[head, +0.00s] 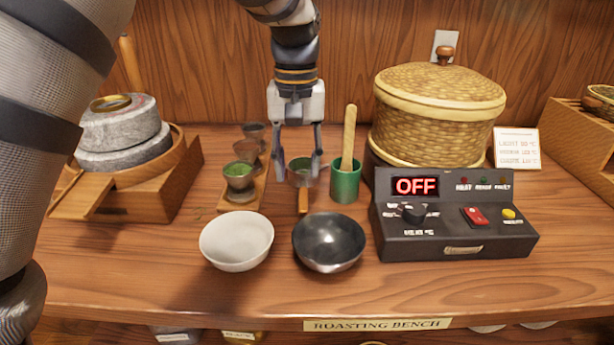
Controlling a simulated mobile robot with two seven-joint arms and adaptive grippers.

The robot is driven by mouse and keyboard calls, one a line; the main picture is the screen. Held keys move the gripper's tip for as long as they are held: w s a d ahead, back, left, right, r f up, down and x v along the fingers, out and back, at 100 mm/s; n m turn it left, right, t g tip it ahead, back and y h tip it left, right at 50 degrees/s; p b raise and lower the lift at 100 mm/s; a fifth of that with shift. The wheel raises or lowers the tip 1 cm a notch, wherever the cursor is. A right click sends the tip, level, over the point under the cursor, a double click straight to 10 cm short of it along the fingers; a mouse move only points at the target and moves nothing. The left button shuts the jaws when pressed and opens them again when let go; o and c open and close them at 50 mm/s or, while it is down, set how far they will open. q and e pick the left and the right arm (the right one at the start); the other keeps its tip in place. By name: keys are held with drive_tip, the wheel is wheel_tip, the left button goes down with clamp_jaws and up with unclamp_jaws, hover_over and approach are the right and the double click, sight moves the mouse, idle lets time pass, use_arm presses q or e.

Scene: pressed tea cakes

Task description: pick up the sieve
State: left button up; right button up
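The sieve (301,180) appears to be the small round green-filled piece with a short wooden handle (303,200) pointing towards me, at the middle of the bench. My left gripper (298,168) comes down from above and points straight down over it. Its two fingers are apart, one at the left of the sieve's bowl and one over its right part. I cannot tell whether they touch it. My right gripper is not in view.
A green cup (345,184) with a wooden-handled tool stands close right of the sieve. A tray of small cups (240,185) is close left. A white bowl (236,241) and a black bowl (328,242) sit in front. A control box (450,220) stands right, a stone mill (124,130) left.

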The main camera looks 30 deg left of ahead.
sight(303, 192)
use_arm(q)
drive_tip(key=f, duration=0.4)
drive_tip(key=w+f, duration=0.1)
drive_tip(key=f, duration=0.1)
drive_tip(key=shift+d+f, duration=0.25)
clamp_jaws()
